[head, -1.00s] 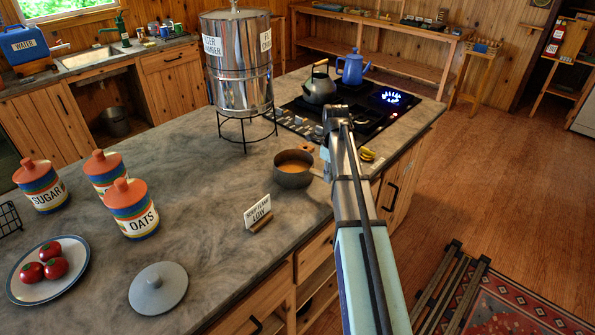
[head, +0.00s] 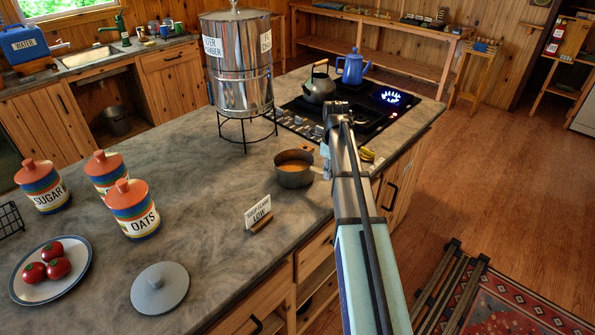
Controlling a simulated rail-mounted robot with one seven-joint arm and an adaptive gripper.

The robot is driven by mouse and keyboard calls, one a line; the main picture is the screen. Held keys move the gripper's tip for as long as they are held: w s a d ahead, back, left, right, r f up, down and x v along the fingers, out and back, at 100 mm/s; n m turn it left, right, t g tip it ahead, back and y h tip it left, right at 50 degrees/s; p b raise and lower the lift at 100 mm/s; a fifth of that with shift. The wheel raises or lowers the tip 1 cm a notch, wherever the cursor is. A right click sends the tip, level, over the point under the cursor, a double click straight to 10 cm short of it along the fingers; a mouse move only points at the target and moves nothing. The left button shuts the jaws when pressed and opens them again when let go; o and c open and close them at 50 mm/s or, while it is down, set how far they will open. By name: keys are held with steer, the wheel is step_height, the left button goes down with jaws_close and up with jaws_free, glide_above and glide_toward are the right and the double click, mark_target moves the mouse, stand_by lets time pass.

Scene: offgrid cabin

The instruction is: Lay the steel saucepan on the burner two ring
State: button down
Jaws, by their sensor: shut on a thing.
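The steel saucepan (head: 294,179) sits at the counter's front edge, upright, with orange-brown soup in it. Its handle points right, towards my gripper (head: 325,163). My gripper is shut on the handle, though my arm hides most of the fingers and the grip. The black cooktop (head: 300,110) lies behind the pan. One ring burns with a blue flame (head: 391,97) at its right. I cannot tell from any marking which ring is burner two, and my arm covers part of the front of the cooktop.
A grey kettle (head: 320,90) and a blue coffee pot (head: 352,68) stand on the cooktop. A tall steel water filter (head: 238,70) on a wire stand is behind-left of the pan. A "soup flame low" sign (head: 258,211) stands front-left. A grey lid (head: 160,290) lies on the counter.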

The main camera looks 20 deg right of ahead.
steer(key=shift+r+p, duration=0.9)
steer(key=shift+r, duration=0.7)
